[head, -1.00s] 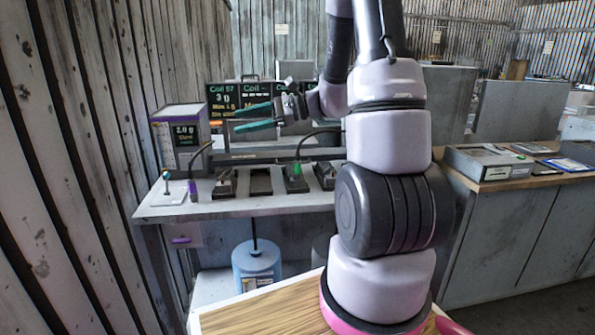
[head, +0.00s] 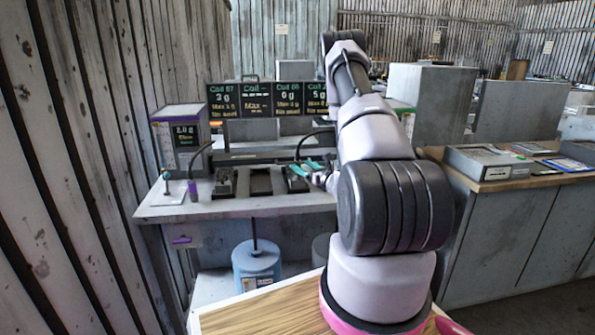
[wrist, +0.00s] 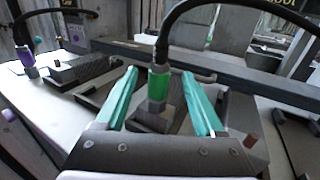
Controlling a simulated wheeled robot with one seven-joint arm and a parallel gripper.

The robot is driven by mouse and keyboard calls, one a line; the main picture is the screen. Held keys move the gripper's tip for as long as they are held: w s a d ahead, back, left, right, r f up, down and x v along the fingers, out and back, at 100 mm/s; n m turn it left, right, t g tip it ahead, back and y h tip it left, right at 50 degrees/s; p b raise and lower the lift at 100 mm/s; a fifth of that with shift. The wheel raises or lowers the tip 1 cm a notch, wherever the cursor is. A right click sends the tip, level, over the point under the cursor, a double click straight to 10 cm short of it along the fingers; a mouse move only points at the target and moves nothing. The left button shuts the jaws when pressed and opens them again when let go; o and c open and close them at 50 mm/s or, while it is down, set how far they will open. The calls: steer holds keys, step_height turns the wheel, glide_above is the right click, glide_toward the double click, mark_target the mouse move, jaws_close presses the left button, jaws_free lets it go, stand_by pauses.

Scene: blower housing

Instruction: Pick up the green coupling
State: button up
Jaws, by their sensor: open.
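The green coupling (wrist: 159,84) hangs at the end of a black hose in the wrist view, just above or on a dark block (wrist: 153,120). It stands roughly upright. My gripper (wrist: 163,76) has two teal fingers, open, one on each side of the coupling in the picture. I cannot tell how far beyond the fingertips the coupling is, and no contact shows. In the head view my gripper (head: 306,169) is low over the bench, and it hides the green coupling there.
The bench (head: 225,210) carries several dark blocks in a row. A purple coupling (wrist: 27,58) on another black hose stands at the left. A grey rail (wrist: 215,69) runs behind the blocks, and display screens (head: 257,100) stand at the back.

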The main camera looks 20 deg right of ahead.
steer(key=w, duration=0.3)
steer(key=w+a, duration=0.1)
steer(key=w, duration=0.2)
steer(key=shift+w+a, duration=0.2)
steer(key=shift+w, duration=0.15)
steer(key=shift+r, duration=0.1)
jaws_close()
